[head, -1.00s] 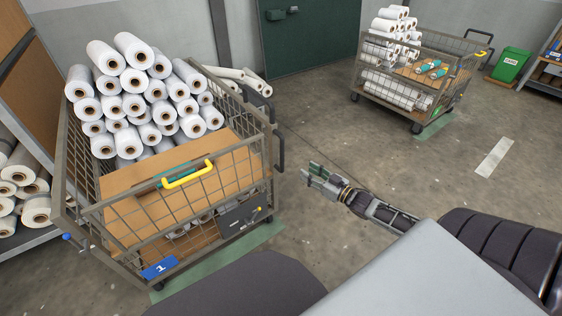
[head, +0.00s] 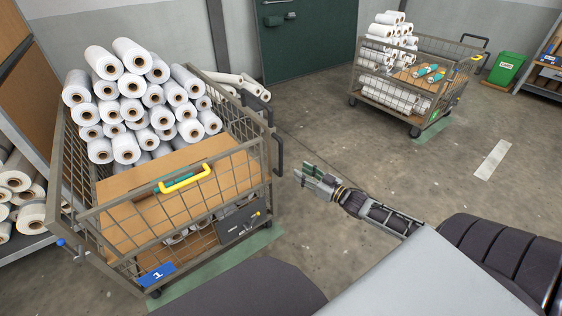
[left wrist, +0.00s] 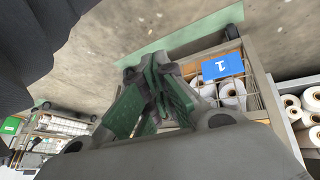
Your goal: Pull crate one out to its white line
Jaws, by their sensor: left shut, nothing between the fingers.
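Crate one is a wire-mesh cart (head: 262,160) at the left of the head view, with a blue "1" plate (head: 157,274) and a yellow handle (head: 186,178) on its near side. It stands on a green floor strip. The "1" plate also shows in the left wrist view (left wrist: 222,67). My left gripper (left wrist: 155,75) shows in that view with its green fingers together and empty, apart from the crate; it is not visible in the head view. My right gripper (head: 306,172) is over bare floor right of the crate, its fingers slightly apart and empty.
White rolls (head: 130,100) and a brown board load crate one. A second wire cart (head: 455,75) stands at the back right. A white floor line (head: 492,160) lies right of centre. A green bin (head: 507,67) is beyond. The floor between the carts is clear.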

